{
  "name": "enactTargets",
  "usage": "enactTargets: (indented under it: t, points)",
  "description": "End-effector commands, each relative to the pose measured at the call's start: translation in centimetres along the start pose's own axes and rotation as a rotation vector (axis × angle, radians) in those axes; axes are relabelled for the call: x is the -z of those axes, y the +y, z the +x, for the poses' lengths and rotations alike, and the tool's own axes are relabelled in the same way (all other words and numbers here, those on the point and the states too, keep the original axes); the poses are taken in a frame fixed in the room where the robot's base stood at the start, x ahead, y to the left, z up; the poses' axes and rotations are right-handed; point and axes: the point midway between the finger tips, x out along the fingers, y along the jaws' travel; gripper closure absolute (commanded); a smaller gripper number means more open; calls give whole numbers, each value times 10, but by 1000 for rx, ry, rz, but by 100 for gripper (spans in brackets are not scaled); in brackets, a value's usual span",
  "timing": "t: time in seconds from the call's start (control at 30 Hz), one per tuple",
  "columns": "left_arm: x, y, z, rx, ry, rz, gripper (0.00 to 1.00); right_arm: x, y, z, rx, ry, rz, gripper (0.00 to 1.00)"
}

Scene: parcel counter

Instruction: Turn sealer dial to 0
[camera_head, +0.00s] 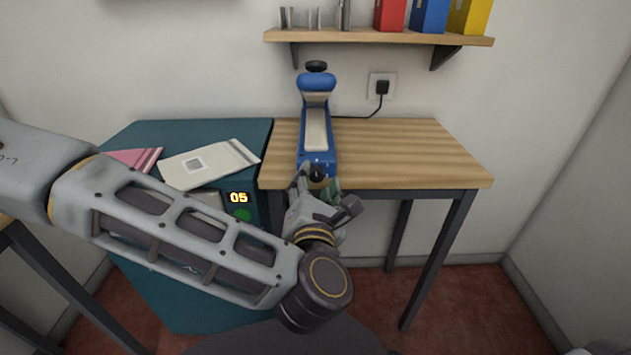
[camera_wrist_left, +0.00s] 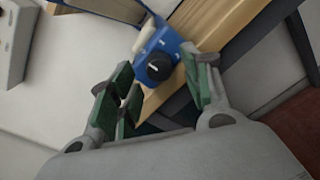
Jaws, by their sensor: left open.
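The blue sealer (camera_head: 316,115) stands on the wooden table, its long pale top strip running away from me. Its black round dial (camera_head: 317,173) is on the near end, partly behind my left gripper. In the left wrist view the dial (camera_wrist_left: 155,67) shows a short white pointer mark on its face. My left gripper (camera_head: 319,184) is at the table's front edge, just in front of the dial. In the left wrist view its green-padded fingers (camera_wrist_left: 160,84) are open, with the dial between them in the picture. Whether they touch it I cannot tell.
The wooden table (camera_head: 420,150) is clear right of the sealer. A teal counter (camera_head: 130,128) at left bears a pale mailer (camera_head: 210,164) and a pink one (camera_head: 133,158); a display (camera_head: 239,198) reads 05. A shelf (camera_head: 375,36) with coloured binders hangs above. A cord runs to the wall socket.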

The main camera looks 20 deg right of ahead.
Motion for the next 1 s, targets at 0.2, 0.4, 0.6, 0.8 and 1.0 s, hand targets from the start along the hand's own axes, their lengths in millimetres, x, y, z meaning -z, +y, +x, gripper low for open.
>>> enactTargets:
  t: [0.2,0.4,0.6,0.8,1.0]
  points:
    - [0,0,-26,2,0,-1,51,1,0,0,0,2,1,100]
    - [0,-1,-55,4,0,0,51,1,0,0,0,2,1,100]
    - [0,-1,-84,4,0,0,51,1,0,0,0,2,1,100]
    - [0,0,-102,2,1,0,51,1,0,0,0,2,1,100]
    - [0,0,-109,0,1,0,51,1,0,0,0,3,1,100]
